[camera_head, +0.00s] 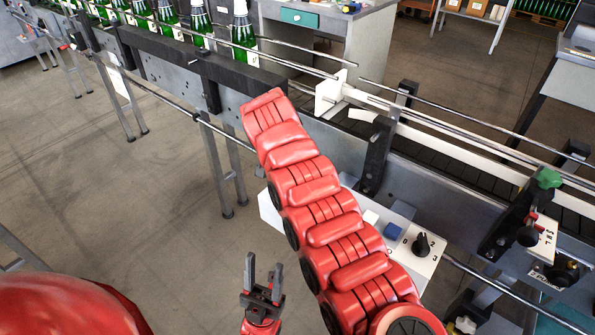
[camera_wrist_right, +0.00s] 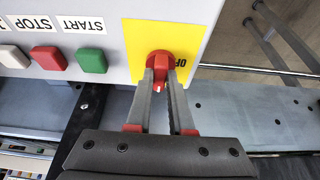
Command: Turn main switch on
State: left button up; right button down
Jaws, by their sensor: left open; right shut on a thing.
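The main switch is a red rotary knob (camera_wrist_right: 160,68) on a yellow plate (camera_wrist_right: 191,40), seen in the right wrist view. My right gripper (camera_wrist_right: 162,82) is shut on the knob, with one finger on each side. Part of an upside-down label, which looks like OFF, shows to the right of the knob. The knob's pointer faces the bottom of this view, towards my gripper. In the head view my right arm reaches to the conveyor, and its gripper is hidden. My left gripper (camera_head: 263,277) is open and empty, above the floor at the bottom centre.
In the right wrist view, a green START button (camera_wrist_right: 91,60), a red STOP button (camera_wrist_right: 48,58) and a white button (camera_wrist_right: 13,57) sit left of the plate. In the head view, green bottles (camera_head: 243,32) stand on the conveyor, and a panel with a black knob (camera_head: 422,244) is beside my right arm.

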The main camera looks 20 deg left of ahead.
dwell(0.3)
jog(key=c, duration=0.8)
grip_release()
jog(key=shift+r, duration=0.1)
jog(key=p+v, duration=0.1)
jog(key=v, duration=1.6)
jog(key=shift+s, duration=0.15)
